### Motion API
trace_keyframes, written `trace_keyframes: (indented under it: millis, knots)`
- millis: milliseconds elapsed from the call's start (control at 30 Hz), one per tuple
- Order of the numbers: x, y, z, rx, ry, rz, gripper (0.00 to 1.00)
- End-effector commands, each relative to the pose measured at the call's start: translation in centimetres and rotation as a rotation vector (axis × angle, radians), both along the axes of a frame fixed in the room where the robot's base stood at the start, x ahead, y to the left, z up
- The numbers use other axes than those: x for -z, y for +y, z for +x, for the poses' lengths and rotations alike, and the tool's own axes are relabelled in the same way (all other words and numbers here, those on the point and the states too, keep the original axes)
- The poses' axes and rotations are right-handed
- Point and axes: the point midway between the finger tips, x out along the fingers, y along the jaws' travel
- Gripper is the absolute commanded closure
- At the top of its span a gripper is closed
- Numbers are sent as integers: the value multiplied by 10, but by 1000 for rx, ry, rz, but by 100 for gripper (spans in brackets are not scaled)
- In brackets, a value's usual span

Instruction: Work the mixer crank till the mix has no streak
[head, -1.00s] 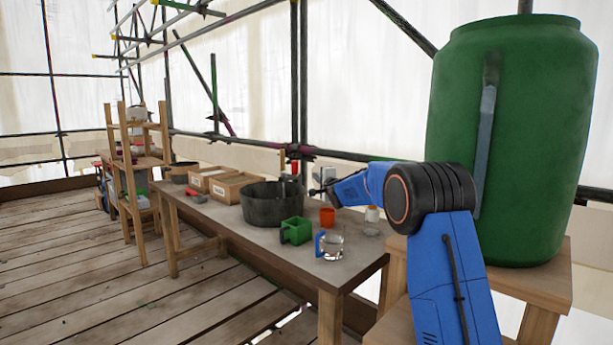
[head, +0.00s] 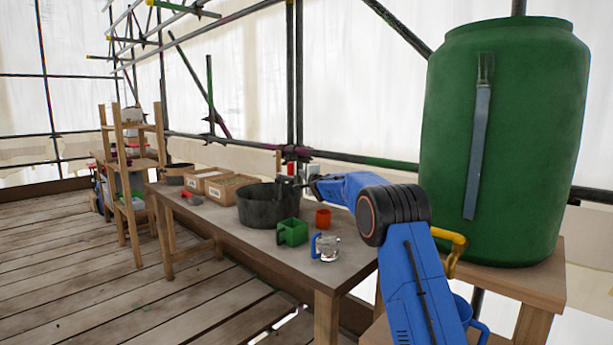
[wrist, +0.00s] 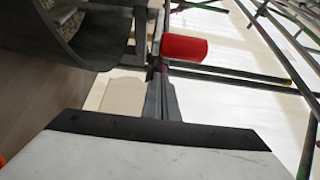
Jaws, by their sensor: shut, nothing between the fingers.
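A dark grey round tub (head: 258,207), which looks like the mixer, stands on the long table. Its curved wall also shows at the upper left of the wrist view (wrist: 100,40). A red cylindrical grip (wrist: 185,48), seemingly the crank's, is just past my fingertips in the wrist view. It shows small and upright by the tub's right rim in the head view (head: 291,168). My gripper (head: 309,183) is shut and empty, at the tub's right side, close to the grip; contact cannot be told. Only a pale speckled patch shows inside the tub; streaks cannot be made out.
A large green barrel (head: 530,150) stands at right. The plank floor at left is clear.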

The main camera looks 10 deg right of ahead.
Motion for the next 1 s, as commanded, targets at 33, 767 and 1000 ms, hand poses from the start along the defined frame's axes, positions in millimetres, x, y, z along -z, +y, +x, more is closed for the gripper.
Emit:
trace_keyframes:
  millis: [33,767,1000]
  knots:
    - [-1,4,-3,0,-1,1,100]
    - [-1,25,-14,1,-1,0,100]
    - [-1,43,-25,-11,0,1,100]
